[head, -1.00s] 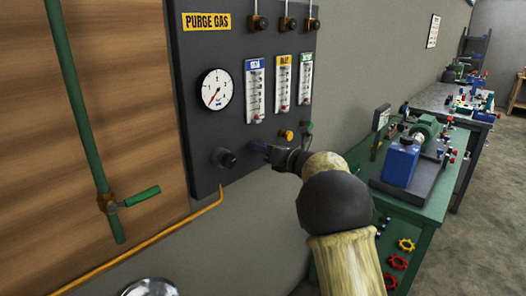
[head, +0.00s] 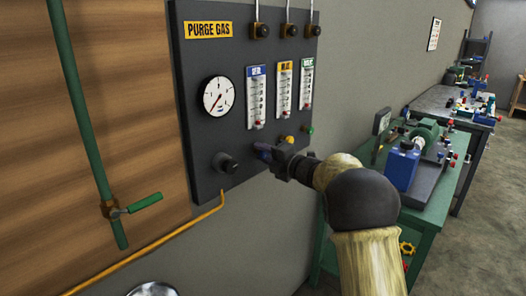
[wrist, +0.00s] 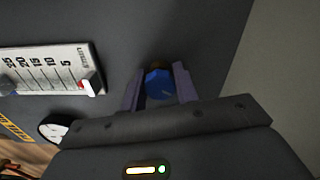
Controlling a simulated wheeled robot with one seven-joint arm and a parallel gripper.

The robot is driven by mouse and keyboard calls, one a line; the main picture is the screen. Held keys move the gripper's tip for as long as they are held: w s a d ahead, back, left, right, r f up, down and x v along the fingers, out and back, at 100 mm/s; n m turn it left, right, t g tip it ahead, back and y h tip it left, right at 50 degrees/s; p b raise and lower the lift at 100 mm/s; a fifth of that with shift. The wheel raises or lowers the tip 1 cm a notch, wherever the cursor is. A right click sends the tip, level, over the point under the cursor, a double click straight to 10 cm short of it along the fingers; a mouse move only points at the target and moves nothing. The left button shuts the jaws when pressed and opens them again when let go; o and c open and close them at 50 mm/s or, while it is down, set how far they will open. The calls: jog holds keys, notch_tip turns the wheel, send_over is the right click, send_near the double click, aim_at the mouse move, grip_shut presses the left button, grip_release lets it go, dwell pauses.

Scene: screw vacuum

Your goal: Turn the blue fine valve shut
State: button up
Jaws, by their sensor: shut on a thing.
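The blue fine valve (wrist: 159,84) is a small faceted blue knob on the dark panel, seen in the wrist view between the two fingers of my gripper (wrist: 158,90). The fingers are shut on its sides. In the head view my gripper (head: 267,153) is at the panel, below the blue-labelled flow tube (head: 256,98), and mostly hides the blue knob. The yellow knob (head: 287,139) and the green knob (head: 309,131) stick out to the right of it. I cannot tell how far the blue knob is turned.
The panel (head: 205,145) also carries a round gauge (head: 217,96) and a black knob (head: 224,162) left of my gripper. A green pipe with a lever (head: 145,202) is further left. A green bench (head: 424,222) with machines stands at the right.

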jog(key=m+p, duration=0.3)
jog(key=m, duration=0.3)
jog(key=shift+r+p, duration=0.1)
jog(key=shift+p, duration=0.25)
jog(key=m+p, duration=0.2)
jog(key=m, duration=0.1)
jog(key=shift+d+m, duration=0.1)
jog(key=shift+m, duration=0.3)
jog(key=shift+f+m+p, duration=0.2)
jog(key=shift+m+p, duration=0.45)
jog(key=shift+m, duration=0.15)
jog(key=shift+f, duration=0.1)
jog(key=o, duration=1)
